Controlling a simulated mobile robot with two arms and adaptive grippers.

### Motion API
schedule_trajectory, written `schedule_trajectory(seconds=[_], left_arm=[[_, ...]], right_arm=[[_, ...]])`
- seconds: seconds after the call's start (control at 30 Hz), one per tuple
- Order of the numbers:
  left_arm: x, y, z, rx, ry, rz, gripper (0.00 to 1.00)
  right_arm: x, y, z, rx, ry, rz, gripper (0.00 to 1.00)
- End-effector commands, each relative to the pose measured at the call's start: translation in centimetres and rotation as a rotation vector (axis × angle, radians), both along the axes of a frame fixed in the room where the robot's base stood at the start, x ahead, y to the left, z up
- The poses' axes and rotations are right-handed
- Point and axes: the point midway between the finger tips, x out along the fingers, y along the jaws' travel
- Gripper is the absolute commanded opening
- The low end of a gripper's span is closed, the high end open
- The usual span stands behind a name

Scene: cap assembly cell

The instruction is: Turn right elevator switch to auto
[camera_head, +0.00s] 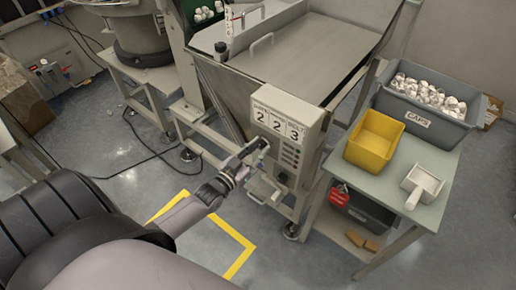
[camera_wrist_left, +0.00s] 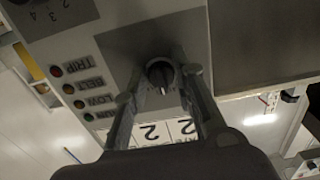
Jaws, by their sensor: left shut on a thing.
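The grey control box (camera_head: 304,106) stands at the front of the hopper, with white number cards reading 2, 2, 3 on its face. In the left wrist view, a round black switch knob (camera_wrist_left: 160,72) with a pale pointer mark sits on a dark plate. My left gripper (camera_head: 261,147) is at the box's front face, its fingers shut on the knob from both sides; it also shows in the left wrist view (camera_wrist_left: 162,88). In the head view the knob is hidden by the gripper. Any position lettering around the knob is not readable. My right gripper is not in view.
Indicator lamps labelled TRIP, BELT, LOW and a further one line the panel (camera_wrist_left: 68,88) beside the knob. Yellow tape marks the floor.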

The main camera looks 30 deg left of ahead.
Motion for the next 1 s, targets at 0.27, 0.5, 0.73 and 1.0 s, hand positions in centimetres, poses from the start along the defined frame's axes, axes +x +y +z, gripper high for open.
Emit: schedule_trajectory(seconds=[0.27, 0.5, 0.73, 1.0], left_arm=[[-0.05, -0.04, -0.13, -0.013, 0.004, -0.001, 0.00], [-0.05, -0.04, -0.13, -0.012, 0.004, -0.001, 0.28], [-0.03, -0.03, -0.07, -0.011, 0.002, 0.000, 0.43], [-0.04, -0.02, -0.03, -0.011, 0.001, 0.000, 0.43]], right_arm=[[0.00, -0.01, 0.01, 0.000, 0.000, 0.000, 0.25], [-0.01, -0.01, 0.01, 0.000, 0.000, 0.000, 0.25], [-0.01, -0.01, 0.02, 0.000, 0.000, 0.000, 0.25], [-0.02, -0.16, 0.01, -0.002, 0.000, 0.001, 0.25]])
